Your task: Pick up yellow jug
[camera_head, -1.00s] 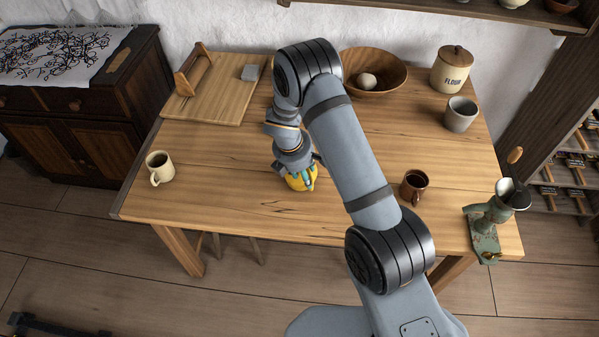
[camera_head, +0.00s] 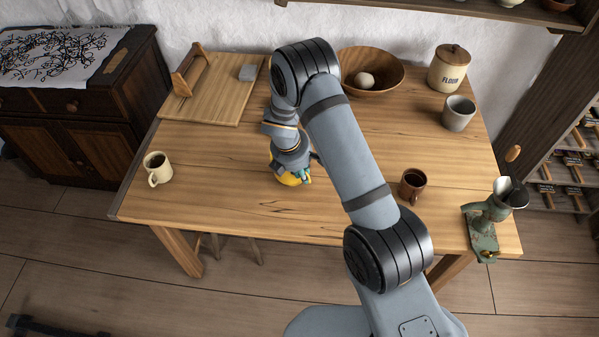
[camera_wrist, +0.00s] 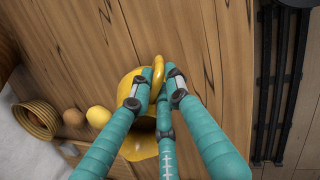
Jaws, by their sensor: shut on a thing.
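The yellow jug (camera_head: 287,180) is on or just above the middle of the wooden table in the head view. My gripper (camera_head: 300,169) is over it and hides most of it. In the wrist view, the jug (camera_wrist: 138,150) lies under my teal fingers, with its curved handle (camera_wrist: 158,72) rising between the fingertips. My gripper (camera_wrist: 157,97) is shut on the jug around the handle side. Whether the jug's base touches the table is hidden.
A cream mug (camera_head: 158,169) stands at the left and a brown mug (camera_head: 413,184) to the right. A wooden bowl (camera_head: 390,72), flour jar (camera_head: 449,69), grey cup (camera_head: 458,114) and cutting board (camera_head: 222,98) stand toward the back. A green grinder (camera_head: 482,235) is at the right corner.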

